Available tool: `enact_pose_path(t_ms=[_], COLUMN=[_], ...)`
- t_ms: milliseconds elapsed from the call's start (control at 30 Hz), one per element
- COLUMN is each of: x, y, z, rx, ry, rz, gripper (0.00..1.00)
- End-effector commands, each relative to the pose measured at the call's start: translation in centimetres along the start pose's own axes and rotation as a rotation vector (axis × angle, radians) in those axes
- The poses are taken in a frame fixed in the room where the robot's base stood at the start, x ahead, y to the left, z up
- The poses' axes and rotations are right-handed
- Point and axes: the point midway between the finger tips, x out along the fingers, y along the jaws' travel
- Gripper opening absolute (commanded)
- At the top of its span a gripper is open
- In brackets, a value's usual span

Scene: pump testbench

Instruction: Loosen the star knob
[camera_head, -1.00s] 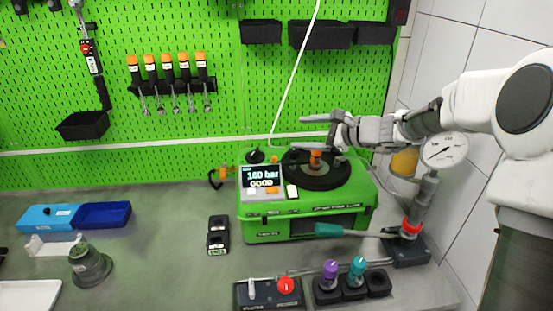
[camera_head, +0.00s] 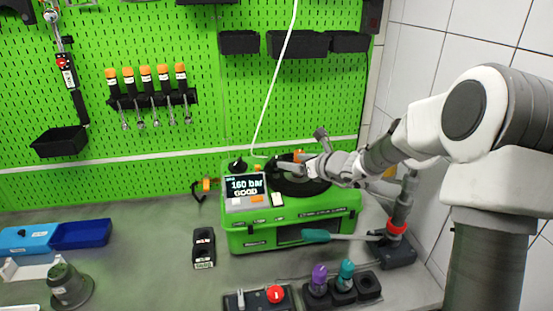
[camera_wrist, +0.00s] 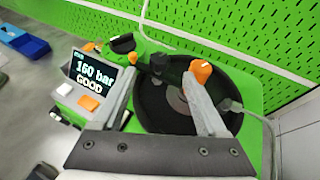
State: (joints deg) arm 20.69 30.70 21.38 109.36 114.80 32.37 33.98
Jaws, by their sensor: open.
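The green pump unit (camera_head: 290,234) stands on the bench; its display reads 160 bar, GOOD. A black knob (camera_head: 238,165) stands at its back left corner, and it also shows in the wrist view (camera_wrist: 122,42). An orange-topped knob (camera_wrist: 201,70) shows over the round black disc (camera_wrist: 150,112) on the unit's top. I cannot tell for certain which is the star knob. My gripper (camera_head: 298,154) is open above the disc. In the wrist view, my gripper (camera_wrist: 158,75) has its fingers spread, the right one close to the orange knob; contact is unclear.
Purple (camera_head: 319,278) and teal (camera_head: 345,272) bottles and a red-button box (camera_head: 262,300) sit in front. A white hose hangs behind the unit. The tiled wall is close on the right.

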Motion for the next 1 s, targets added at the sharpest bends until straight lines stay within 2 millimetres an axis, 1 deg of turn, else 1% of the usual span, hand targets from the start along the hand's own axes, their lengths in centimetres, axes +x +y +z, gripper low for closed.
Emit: enact_pose_path(t_ms=[33,200,400,500,700,967,1000], x=[1.1,4.1,7.1,8.2,9.2,9.3,9.3], y=[0.1,0.1,0.1,0.0,0.1,0.0,0.0], z=[0.0,0.0,0.1,0.1,0.0,0.0,0.0], rx=[0.0,0.001,0.0,0.0,-0.002,-0.002,-0.002], ry=[0.001,0.001,0.0,0.0,0.001,0.0,0.0], rz=[0.003,0.003,0.002,0.001,0.001,0.001,0.001], gripper=[0.75,0.75,0.75,0.75,0.75,0.75,0.73])
